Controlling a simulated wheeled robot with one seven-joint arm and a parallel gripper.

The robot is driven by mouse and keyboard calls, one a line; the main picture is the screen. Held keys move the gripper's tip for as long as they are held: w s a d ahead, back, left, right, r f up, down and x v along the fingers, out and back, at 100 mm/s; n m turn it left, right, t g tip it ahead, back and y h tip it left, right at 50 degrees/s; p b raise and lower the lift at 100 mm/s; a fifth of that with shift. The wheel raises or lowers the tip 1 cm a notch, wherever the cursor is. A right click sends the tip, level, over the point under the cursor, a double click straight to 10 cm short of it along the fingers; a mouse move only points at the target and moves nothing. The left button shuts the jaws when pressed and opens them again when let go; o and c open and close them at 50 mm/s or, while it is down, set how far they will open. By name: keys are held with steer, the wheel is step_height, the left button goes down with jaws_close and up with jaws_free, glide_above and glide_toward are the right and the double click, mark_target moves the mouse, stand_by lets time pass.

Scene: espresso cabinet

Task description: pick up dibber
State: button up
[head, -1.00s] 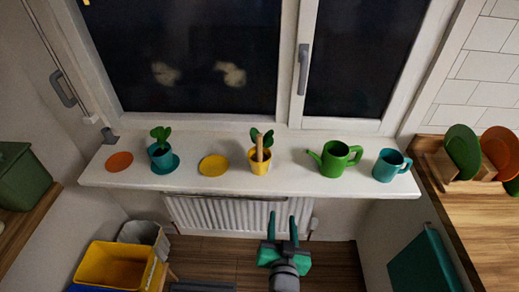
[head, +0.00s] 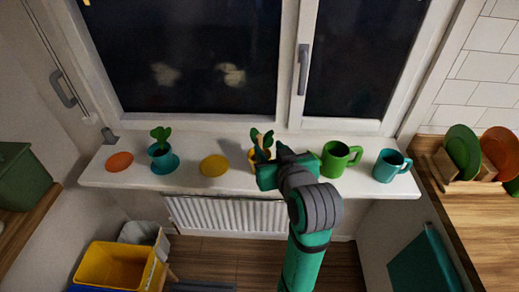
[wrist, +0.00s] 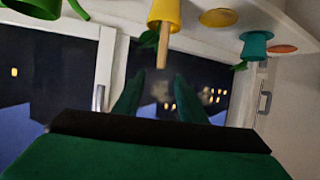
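The dibber (wrist: 163,46) is a pale wooden stick standing in the yellow pot (wrist: 165,12) on the window sill; the wrist view shows it upside down. My gripper (wrist: 158,80) is open, its two green fingers apart, with the dibber's free end showing between and beyond their tips. No contact with the dibber shows. In the head view my gripper is in front of the yellow pot (head: 252,161) and hides most of it and much of the dibber. A green plant (head: 268,138) also grows from this pot.
On the sill (head: 120,180), a yellow saucer (head: 213,166) and a teal potted plant (head: 161,150) stand left of the pot. A green watering can (head: 335,160) is close to the right of my arm, then a teal mug (head: 388,166). The window is behind.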

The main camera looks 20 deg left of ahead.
mark_target(260, 136)
steer(key=x, duration=1)
steer(key=shift+w+a+r, duration=0.15)
steer(key=shift+w+a, duration=0.15)
jaws_close()
